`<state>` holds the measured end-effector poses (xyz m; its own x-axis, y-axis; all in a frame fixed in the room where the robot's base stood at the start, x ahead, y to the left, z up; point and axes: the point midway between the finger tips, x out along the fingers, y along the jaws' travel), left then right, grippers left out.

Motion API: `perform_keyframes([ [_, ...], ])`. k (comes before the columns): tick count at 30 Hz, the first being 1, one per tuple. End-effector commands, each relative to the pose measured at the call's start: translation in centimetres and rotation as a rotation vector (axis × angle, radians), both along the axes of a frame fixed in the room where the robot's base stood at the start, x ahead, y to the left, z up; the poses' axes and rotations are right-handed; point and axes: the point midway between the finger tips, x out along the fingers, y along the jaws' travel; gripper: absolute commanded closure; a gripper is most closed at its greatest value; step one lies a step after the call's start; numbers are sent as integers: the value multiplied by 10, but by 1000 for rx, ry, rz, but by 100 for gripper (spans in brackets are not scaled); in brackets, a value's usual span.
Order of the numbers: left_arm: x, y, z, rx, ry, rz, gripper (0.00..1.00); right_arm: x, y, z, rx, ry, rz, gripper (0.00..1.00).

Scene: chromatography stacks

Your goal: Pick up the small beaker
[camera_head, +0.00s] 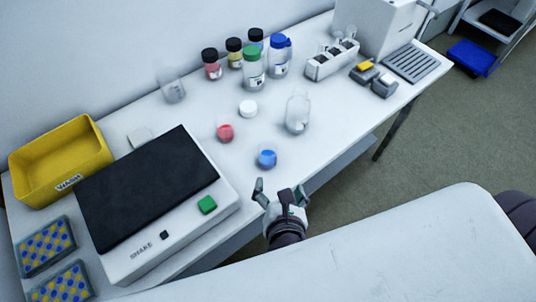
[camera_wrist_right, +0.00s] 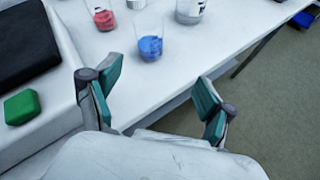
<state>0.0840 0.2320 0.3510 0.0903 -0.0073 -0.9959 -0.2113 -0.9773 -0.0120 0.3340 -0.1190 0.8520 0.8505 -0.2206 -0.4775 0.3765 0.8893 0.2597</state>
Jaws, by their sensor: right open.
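A small clear beaker with blue contents (camera_head: 267,157) stands upright near the front edge of the bench; it also shows in the right wrist view (camera_wrist_right: 150,47). A similar small beaker with red contents (camera_head: 225,132) stands behind it to the left, also in the right wrist view (camera_wrist_right: 104,19). A larger empty clear beaker (camera_head: 172,90) stands at the back. My right gripper (camera_head: 279,190) is open and empty at the bench's front edge, short of the blue beaker and apart from it; its fingers also show in the wrist view (camera_wrist_right: 160,80). My left gripper is not in view.
A shaker with a black top (camera_head: 148,190) and green button lies left of my right gripper. A clear bottle (camera_head: 298,114) stands right of the blue beaker, and a white cap (camera_head: 248,108) behind. Several capped bottles, a white rack (camera_head: 330,64) and a yellow bin (camera_head: 60,163) stand farther off.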

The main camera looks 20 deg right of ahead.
Motion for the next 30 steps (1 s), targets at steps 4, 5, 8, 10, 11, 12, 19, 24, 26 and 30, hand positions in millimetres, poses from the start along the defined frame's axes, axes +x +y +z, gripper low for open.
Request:
perform_keyframes([
  [4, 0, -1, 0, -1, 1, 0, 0, 2, 14, 23, -226, -32, 128, 18],
  [5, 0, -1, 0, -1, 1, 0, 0, 3, 15, 25, -251, -35, 140, 18],
  [8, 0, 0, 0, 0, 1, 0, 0, 9, 16, 26, -292, -41, 158, 18],
  [10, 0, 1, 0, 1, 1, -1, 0, 19, 14, 22, -295, -42, 159, 18],
  [11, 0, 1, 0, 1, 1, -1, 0, 25, 12, 20, -294, -43, 158, 18],
  [12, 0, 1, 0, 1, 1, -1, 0, 32, 10, 17, -293, -42, 158, 18],
  [19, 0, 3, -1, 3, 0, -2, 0, 69, 2, -1, -291, -40, 158, 18],
  [24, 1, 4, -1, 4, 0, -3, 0, 80, -1, -6, -288, -39, 159, 18],
  [26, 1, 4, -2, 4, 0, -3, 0, 83, -2, -10, -288, -37, 158, 18],
  [30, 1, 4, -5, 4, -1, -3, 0, 98, -7, -23, -289, -37, 156, 18],
])
